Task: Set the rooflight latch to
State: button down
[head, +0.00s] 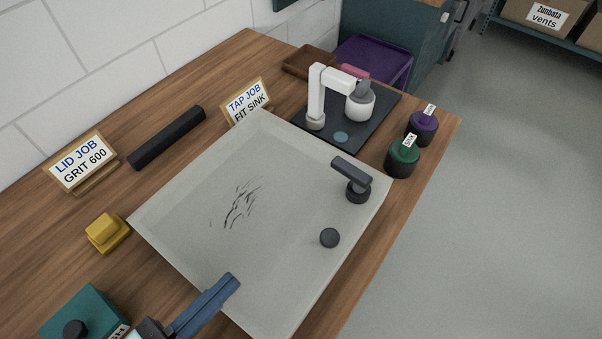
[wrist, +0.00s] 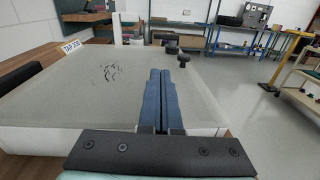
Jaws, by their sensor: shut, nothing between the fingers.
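The rooflight lid (head: 190,165) is a pale grey panel lying on the wooden bench, with dark scratches (head: 240,205) near its middle. The latch (head: 352,172) is a dark grey lever on a round base near the lid's right corner, its arm pointing up and left in the head view. A small round dark knob (head: 330,238) stands on the lid nearer to me. The latch (wrist: 171,46) and knob (wrist: 183,59) also show in the wrist view, beyond my fingertips. My gripper (head: 234,281) has blue fingers, shut and empty, above the lid's near edge, apart from the latch.
A white tap (head: 317,95) stands on a dark mat (head: 375,120) behind the lid. Green (head: 402,160) and purple (head: 423,125) pots stand right of it. A yellow block (head: 106,231), black bar (head: 167,137) and two job signs lie left. Floor at right is clear.

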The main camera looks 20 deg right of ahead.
aim_at(341, 172)
jog(key=shift+s+a, duration=0.1)
jog(key=shift+s, duration=0.1)
jog(key=shift+d, duration=0.2)
jog(key=p+x, duration=0.1)
jog(key=x, duration=2.3)
jog(key=shift+r+p, duration=0.15)
jog(key=shift+p, duration=0.2)
